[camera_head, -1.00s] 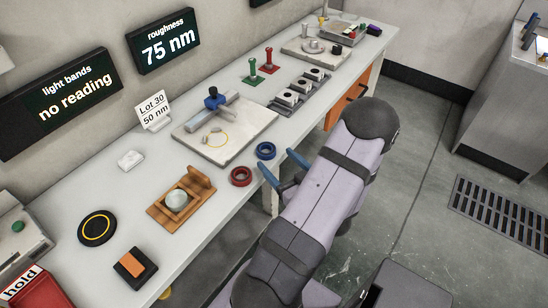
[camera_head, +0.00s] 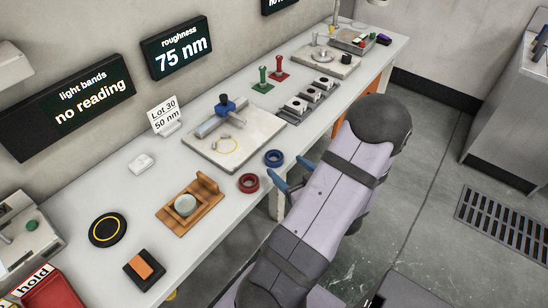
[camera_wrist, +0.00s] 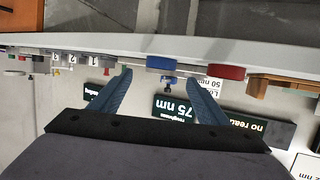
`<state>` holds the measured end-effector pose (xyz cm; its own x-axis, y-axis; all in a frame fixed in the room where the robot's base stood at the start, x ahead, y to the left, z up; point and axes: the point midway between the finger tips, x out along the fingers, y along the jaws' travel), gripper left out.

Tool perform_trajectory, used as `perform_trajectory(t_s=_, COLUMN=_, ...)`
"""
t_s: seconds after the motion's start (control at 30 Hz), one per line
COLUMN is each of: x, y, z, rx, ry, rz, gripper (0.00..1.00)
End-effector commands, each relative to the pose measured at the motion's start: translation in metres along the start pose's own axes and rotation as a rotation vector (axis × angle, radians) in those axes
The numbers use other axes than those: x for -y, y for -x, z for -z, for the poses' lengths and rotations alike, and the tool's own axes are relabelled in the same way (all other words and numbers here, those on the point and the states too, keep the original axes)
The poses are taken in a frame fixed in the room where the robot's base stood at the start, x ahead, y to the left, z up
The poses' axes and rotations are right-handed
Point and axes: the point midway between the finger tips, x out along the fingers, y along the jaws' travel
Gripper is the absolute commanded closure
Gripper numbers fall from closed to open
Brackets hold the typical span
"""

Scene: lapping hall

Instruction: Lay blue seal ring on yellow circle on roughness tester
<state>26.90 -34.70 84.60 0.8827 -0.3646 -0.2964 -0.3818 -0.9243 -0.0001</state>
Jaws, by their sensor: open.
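The blue seal ring (camera_head: 274,164) lies flat near the front edge of the bench, right of a red ring (camera_head: 249,190). The roughness tester (camera_head: 258,131) is a pale plate with a blue-topped device, behind the rings. My gripper (camera_head: 291,172) has blue fingers, open and empty, just off the bench's front edge and close to the blue ring. In the wrist view, which is upside down, the blue ring (camera_wrist: 165,62) appears edge-on beyond and between the fingertips (camera_wrist: 158,72), apart from them.
A wooden stand (camera_head: 207,187) holding a pale disc is left of the red ring (camera_wrist: 227,71). Behind the tester stands a lot card (camera_head: 164,115). A tray of several blocks (camera_head: 308,101) and green and red posts are farther right.

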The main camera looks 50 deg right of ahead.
Motion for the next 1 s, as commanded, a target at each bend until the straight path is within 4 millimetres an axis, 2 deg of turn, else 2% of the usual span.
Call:
perform_trajectory(t_s=0.33, x=0.001, y=-0.013, z=0.001, rx=-0.001, ry=0.000, rz=0.001, gripper=0.30)
perform_trajectory(t_s=0.73, x=0.002, y=-0.056, z=0.001, rx=0.000, ry=0.000, rz=0.002, gripper=0.30)
perform_trajectory(t_s=1.0, x=0.001, y=-0.059, z=0.001, rx=-0.001, ry=0.000, rz=-0.001, gripper=0.30)
